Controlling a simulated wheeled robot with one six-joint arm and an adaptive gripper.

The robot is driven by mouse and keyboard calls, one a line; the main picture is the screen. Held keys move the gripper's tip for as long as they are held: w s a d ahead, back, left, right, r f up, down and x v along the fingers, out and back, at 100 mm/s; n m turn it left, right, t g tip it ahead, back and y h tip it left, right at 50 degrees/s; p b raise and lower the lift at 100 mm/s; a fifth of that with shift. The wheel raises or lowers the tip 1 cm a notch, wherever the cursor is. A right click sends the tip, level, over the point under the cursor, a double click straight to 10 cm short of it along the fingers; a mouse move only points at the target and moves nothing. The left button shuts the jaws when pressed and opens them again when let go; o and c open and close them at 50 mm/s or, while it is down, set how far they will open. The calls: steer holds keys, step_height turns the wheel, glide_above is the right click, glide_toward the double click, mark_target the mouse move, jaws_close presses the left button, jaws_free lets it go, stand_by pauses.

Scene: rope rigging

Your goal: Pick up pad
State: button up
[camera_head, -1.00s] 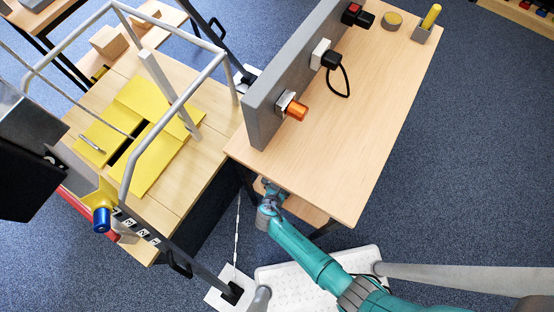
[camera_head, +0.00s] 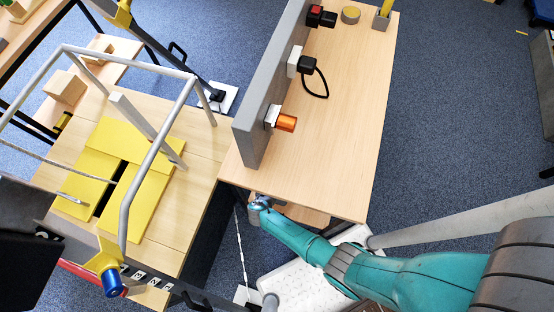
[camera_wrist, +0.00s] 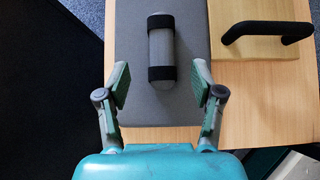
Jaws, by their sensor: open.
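In the wrist view a grey cylinder with black bands at both ends, probably the pad (camera_wrist: 161,46), lies lengthwise on a flat dark grey slab (camera_wrist: 135,103). I cannot tell whether the slab is part of it. My gripper (camera_wrist: 160,75) is open and empty. Its fingertips stand left and right of the cylinder's near end, apart from it; the height between them is unclear. In the head view my gripper (camera_head: 260,203) is at the near edge of the wooden table, by the lower shelf. The cylinder is hidden there.
A black handle (camera_wrist: 268,28) on a wooden block stands right of the slab. Above the lower shelf is the wooden tabletop (camera_head: 350,120) with a grey upright panel (camera_head: 258,120). Left is a bench with yellow plates (camera_head: 140,195) and a metal frame (camera_head: 150,170).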

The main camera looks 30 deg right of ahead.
steer(key=shift+x, duration=2.85)
steer(key=shift+d, duration=0.1)
steer(key=shift+r, duration=0.1)
jaws_close()
